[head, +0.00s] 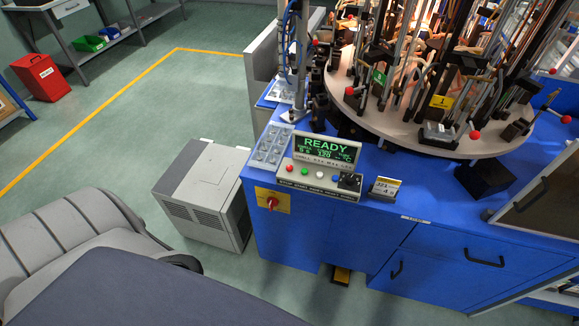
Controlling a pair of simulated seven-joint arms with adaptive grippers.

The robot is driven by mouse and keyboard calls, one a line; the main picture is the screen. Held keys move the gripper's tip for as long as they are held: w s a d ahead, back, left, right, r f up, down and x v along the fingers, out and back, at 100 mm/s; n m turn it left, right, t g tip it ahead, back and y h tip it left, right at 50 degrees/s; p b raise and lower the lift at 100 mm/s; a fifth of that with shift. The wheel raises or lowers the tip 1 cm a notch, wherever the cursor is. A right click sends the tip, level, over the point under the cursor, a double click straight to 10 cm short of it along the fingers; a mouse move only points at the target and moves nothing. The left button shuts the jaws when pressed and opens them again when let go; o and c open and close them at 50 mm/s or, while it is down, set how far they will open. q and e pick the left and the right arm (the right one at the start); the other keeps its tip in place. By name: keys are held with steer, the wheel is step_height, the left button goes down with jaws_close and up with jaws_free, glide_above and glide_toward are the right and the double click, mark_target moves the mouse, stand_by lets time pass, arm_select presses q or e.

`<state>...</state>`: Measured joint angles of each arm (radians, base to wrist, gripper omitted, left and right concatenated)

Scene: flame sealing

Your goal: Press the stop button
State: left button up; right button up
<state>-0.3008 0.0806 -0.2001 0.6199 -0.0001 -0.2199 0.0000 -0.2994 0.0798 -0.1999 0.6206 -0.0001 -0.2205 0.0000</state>
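A control box (320,160) sits on the near left corner of the blue machine (340,225). Its green display (324,148) reads READY. Below the display is a row of small buttons, with a red button (290,168) at the left end. It appears to be the stop button, though the label strip under it is too small to read surely. Nothing covers the red button. Neither of my grippers is in view.
A red rotary switch (271,203) on a yellow plate is on the machine's front, below the box. A round table (400,125) with many rods and clamps stands behind. A grey cabinet (206,190) stands left of the machine.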

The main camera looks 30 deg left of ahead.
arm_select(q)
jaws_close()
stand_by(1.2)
